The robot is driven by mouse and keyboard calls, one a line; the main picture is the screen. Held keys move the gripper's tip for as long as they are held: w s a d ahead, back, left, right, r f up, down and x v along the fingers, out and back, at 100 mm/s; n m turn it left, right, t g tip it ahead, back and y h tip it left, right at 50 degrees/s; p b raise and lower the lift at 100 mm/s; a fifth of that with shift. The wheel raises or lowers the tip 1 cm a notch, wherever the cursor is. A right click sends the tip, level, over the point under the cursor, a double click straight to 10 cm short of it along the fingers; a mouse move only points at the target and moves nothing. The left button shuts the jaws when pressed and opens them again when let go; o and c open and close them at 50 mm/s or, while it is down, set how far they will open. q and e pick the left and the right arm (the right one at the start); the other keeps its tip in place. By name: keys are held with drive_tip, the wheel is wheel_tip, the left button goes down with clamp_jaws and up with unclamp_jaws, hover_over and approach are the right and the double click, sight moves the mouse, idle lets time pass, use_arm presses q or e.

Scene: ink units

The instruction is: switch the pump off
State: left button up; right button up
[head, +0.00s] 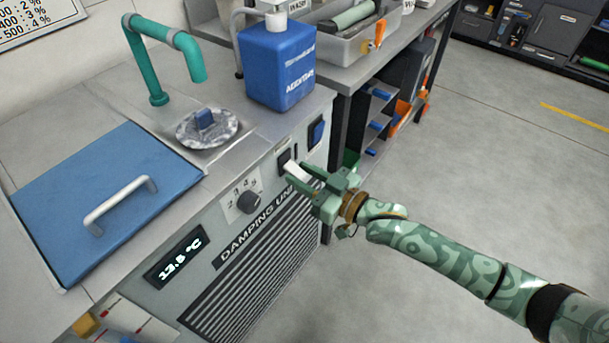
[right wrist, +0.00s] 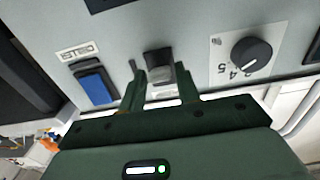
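The grey unit's front panel (head: 228,215) carries a dark rocker switch (head: 284,157) and a blue rocker switch (head: 316,133). The dark switch (right wrist: 158,66) and the blue switch (right wrist: 93,84) also show in the right wrist view. A label by the blue switch is too small to read surely, so I cannot tell which one is the pump's. My right gripper (head: 306,174) is at the panel, its fingers apart. In the right wrist view the gripper (right wrist: 161,80) has one finger on each side of the dark switch; contact is unclear. My left gripper is not in view.
A numbered black knob (head: 250,202) sits left of the dark switch, above a vent grille (head: 255,265). A lit display (head: 174,258) is further left. A blue lid (head: 70,210), teal spout (head: 190,55) and blue bottle (head: 277,65) are on top. Open floor lies right.

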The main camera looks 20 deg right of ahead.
drive_tip(key=c, duration=0.6)
drive_tip(key=shift+o, duration=0.2)
drive_tip(key=shift+f+b, duration=0.45)
drive_tip(key=shift+b, duration=0.1)
drive_tip(key=shift+t+y, duration=0.3)
drive_tip(key=shift+t, duration=0.1)
drive_tip(key=shift+r, duration=0.2)
drive_tip(key=o, duration=1)
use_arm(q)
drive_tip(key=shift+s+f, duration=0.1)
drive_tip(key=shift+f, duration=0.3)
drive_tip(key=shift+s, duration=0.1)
